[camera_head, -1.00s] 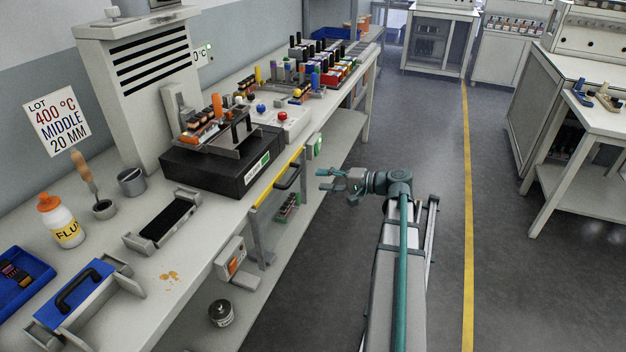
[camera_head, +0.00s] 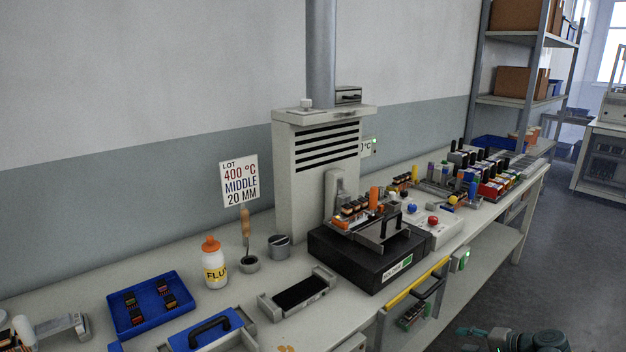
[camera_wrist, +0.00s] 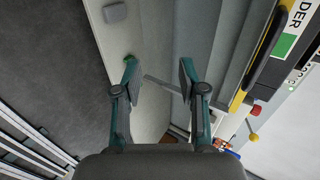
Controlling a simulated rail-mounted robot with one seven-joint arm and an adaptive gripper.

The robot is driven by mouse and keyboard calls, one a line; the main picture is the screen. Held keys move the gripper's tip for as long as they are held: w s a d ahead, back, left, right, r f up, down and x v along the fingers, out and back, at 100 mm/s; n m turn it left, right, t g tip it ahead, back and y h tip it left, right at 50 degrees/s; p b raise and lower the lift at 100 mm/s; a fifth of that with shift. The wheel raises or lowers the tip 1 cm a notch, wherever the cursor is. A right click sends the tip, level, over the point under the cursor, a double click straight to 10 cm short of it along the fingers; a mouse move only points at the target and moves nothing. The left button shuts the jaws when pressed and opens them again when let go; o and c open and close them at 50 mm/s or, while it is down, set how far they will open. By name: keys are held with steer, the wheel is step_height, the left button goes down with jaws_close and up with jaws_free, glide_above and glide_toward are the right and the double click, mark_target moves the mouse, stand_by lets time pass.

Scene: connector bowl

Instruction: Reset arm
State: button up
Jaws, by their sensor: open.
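My gripper (camera_wrist: 158,78) is open and empty in the wrist view, its two dark-padded fingers well apart. It hangs beside the front of the workbench, with the lower shelf and floor behind it.
The bench (camera_head: 340,318) runs along the wall. A flux bottle (camera_head: 215,268), blue tray (camera_head: 128,318) and lot sign (camera_head: 239,180) are to the left. Floor (camera_head: 570,270) at right is clear.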

steer(key=s+a+f+n+g+h+p, duration=0.1)
steer(key=s+a+f+g, duration=0.2)
steer(key=s+a+f, duration=0.35)
steer(key=s+a+f+n+g+h+p, duration=0.1)
steer(key=s+a+f+g, duration=0.25)
steer(key=f, duration=0.55)
steer(key=s+a+f+n+g+p, duration=0.1)
steer(key=s+a+f+g, duration=0.1)
steer(key=s+a+f, duration=0.4)
steer(key=s+a+f+n+g+h+p, duration=0.1)
steer(key=s+a+f+n+g, duration=0.1)
steer(key=s, duration=0.5)
steer(key=s+a+f+n+g+h+p, duration=0.1)
steer(key=s+a+f+n+g+h, duration=0.1)
steer(key=s+a, duration=0.4)
steer(key=s+a+f+n+g+h+p, duration=0.1)
steer(key=s+a+f+n+g, duration=0.2)
steer(key=s, duration=0.7)
step_height(320, 180, down, 3)
steer(key=shift+a+r+h+p, duration=0.1)
steer(key=shift+a+h+p, duration=0.3)
steer(key=shift+a, duration=0.1)
